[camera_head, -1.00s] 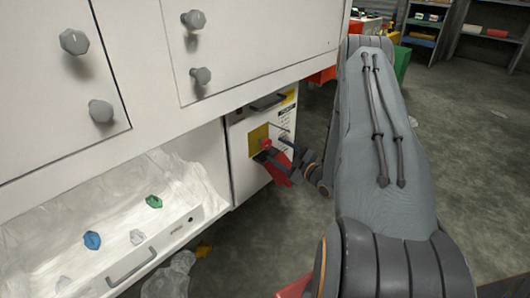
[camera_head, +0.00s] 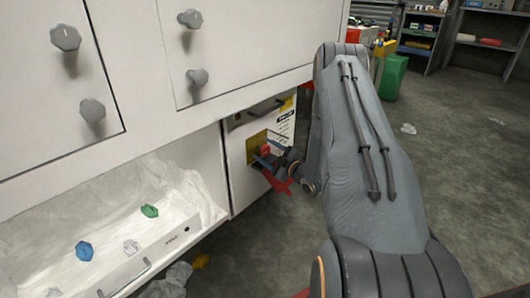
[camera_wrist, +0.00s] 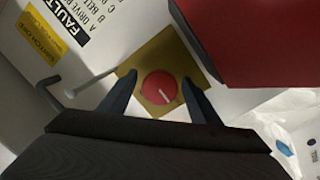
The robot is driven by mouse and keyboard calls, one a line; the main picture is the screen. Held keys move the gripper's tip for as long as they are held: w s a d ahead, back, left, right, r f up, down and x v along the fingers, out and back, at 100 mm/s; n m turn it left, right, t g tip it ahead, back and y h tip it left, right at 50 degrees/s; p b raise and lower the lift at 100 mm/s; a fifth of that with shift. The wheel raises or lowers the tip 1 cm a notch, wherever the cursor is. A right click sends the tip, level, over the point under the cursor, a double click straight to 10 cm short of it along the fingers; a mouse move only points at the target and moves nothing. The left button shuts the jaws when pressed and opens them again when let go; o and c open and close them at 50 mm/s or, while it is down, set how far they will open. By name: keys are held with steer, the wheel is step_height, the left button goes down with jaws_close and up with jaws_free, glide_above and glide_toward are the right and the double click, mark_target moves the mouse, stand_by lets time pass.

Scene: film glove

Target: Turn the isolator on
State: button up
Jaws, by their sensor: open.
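The isolator is a round red knob (camera_wrist: 160,88) with a pale pointer mark on a square yellow plate (camera_wrist: 149,55). The plate (camera_head: 255,143) also shows in the head view, on the white panel under the cabinet. My gripper (camera_wrist: 158,82) is open, with one dark finger on each side of the knob. I cannot tell whether the fingers touch it. In the head view my gripper (camera_head: 262,154) is at the plate and partly hides the knob.
A red panel or flap (camera_wrist: 250,40) is close beside the right finger. A grey rod (camera_wrist: 92,80) projects near the left finger. Left of the panel is an open drawer (camera_head: 165,240) with coloured knobs in it. Open floor (camera_head: 440,180) lies to the right.

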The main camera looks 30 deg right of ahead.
steer(key=c, duration=1.1)
steer(key=shift+o, duration=0.2)
steer(key=shift+m, duration=0.3)
steer(key=m+p, duration=0.3)
steer(key=shift+r, duration=0.15)
steer(key=m+g+p, duration=0.1)
steer(key=m+p, duration=0.2)
steer(key=m, duration=0.1)
steer(key=m+y+p, duration=0.1)
steer(key=m, duration=0.3)
steer(key=shift+m+g+p, duration=0.3)
steer(key=shift+p, duration=0.05)
steer(key=m, duration=0.4)
steer(key=shift+y+p, duration=0.3)
steer(key=shift+p, duration=0.05)
steer(key=shift+m, duration=0.3)
